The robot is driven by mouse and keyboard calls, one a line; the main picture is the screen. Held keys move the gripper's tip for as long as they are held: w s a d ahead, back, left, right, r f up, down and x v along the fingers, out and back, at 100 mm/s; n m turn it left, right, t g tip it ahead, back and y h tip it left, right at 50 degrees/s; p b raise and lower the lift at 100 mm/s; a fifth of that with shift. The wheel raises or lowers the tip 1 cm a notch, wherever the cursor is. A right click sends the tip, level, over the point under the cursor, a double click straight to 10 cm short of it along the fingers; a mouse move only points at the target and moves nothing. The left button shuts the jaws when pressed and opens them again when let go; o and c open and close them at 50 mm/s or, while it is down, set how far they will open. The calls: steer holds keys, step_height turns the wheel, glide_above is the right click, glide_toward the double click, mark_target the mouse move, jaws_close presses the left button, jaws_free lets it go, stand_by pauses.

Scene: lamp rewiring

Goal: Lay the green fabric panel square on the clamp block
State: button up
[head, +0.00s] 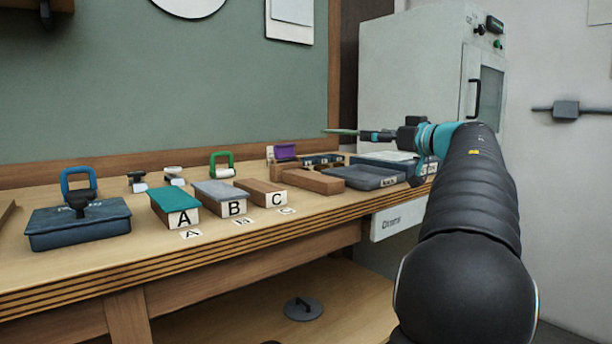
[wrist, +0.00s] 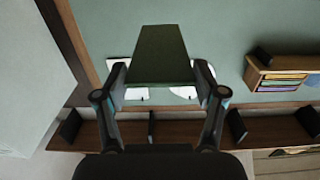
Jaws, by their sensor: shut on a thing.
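My gripper (head: 366,135) is raised above the right part of the bench, near the grey cabinet. It is shut on the green fabric panel (head: 342,131), which shows edge-on as a thin, nearly level strip pointing left. In the wrist view the panel (wrist: 158,52) is a dark green four-sided sheet between the two fingers, extending beyond their tips. No block is marked as the clamp block; a plain brown block (head: 313,181) lies on the bench below and left of the panel, clear of it. I cannot tell whether it is the clamp block.
Blocks A (head: 175,205), B (head: 222,197) and C (head: 262,192) stand in a row on the bench (head: 110,258). A dark blue pad (head: 80,225) with a blue-handled clamp sits left. A slate pad (head: 362,177) lies right. A green clamp (head: 222,163) and purple item (head: 285,152) stand behind.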

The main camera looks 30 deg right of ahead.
mark_target(333, 180)
steer(key=shift+a+f, duration=0.2)
steer(key=shift+a, duration=0.1)
steer(key=w+a+f+b, duration=0.1)
steer(key=w+a+f, duration=0.1)
steer(key=w, duration=0.1)
steer(key=w+a+f+b, duration=0.1)
steer(key=w+a+f, duration=0.1)
steer(key=w, duration=0.1)
steer(key=w+a+f+b, duration=0.2)
steer(key=w, duration=0.1)
steer(key=shift+f, duration=0.35)
steer(key=shift+f+b, duration=1.05)
steer(key=shift+f, duration=0.9)
steer(key=shift+f, duration=0.15)
steer(key=o, duration=1.1)
steer(key=shift+s, duration=0.2)
steer(key=s+p, duration=0.1)
steer(key=s, duration=1)
steer(key=shift+s+d, duration=0.3)
steer(key=shift+d, duration=0.15)
